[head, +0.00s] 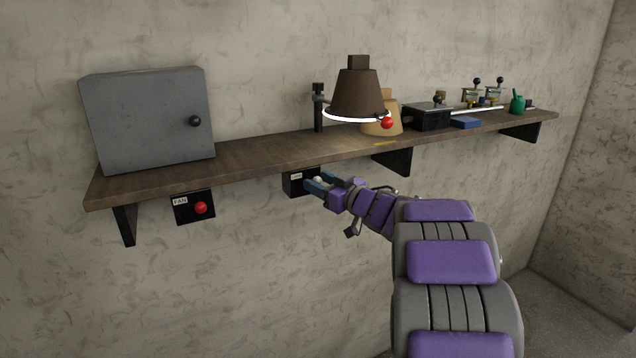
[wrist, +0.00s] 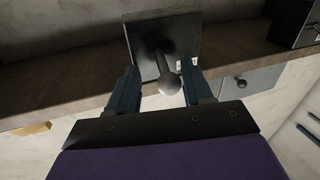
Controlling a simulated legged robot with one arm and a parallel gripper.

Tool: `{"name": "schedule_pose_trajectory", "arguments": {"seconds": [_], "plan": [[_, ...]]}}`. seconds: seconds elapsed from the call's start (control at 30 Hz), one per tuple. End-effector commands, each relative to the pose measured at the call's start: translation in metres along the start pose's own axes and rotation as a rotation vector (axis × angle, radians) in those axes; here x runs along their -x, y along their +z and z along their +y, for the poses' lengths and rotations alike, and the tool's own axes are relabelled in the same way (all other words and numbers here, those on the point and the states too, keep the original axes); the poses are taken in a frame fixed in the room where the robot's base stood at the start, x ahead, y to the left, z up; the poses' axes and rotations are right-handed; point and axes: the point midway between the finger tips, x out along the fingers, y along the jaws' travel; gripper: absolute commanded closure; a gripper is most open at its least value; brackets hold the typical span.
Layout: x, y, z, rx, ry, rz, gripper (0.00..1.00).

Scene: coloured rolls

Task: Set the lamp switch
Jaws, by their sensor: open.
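The lamp switch is a dark box (head: 294,186) with a small white label, mounted under the front edge of the shelf. In the wrist view its grey plate (wrist: 185,30) bears a short stem with a pale round knob (wrist: 172,86). My gripper (head: 314,184) is at the switch; its blue fingers also show in the wrist view (wrist: 160,78), open, one on each side of the knob, with gaps visible. The lamp (head: 358,92) has a brown conical shade with a bright white ring at its rim, above the shelf. The knob is partly hidden in the head view.
The wooden shelf (head: 240,153) runs just above my gripper. A FAN box (head: 186,213) with a red knob hangs to the left, below a grey cabinet (head: 145,120). A tan cone, a black box and small items stand to the right. The wall below is clear.

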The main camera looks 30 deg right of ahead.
Motion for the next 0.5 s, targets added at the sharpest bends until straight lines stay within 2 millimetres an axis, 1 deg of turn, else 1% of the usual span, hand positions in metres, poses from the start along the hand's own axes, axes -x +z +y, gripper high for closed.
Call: {"name": "schedule_pose_trajectory", "arguments": {"seconds": [0.1, 0.37, 0.5], "plan": [[-0.0056, -0.0018, -0.0040, 0.003, -0.001, 0.000, 0.50], [-0.0084, -0.0033, -0.0084, 0.005, -0.001, 0.000, 0.50], [-0.0067, -0.0025, -0.0049, 0.003, -0.001, 0.001, 0.61]]}}
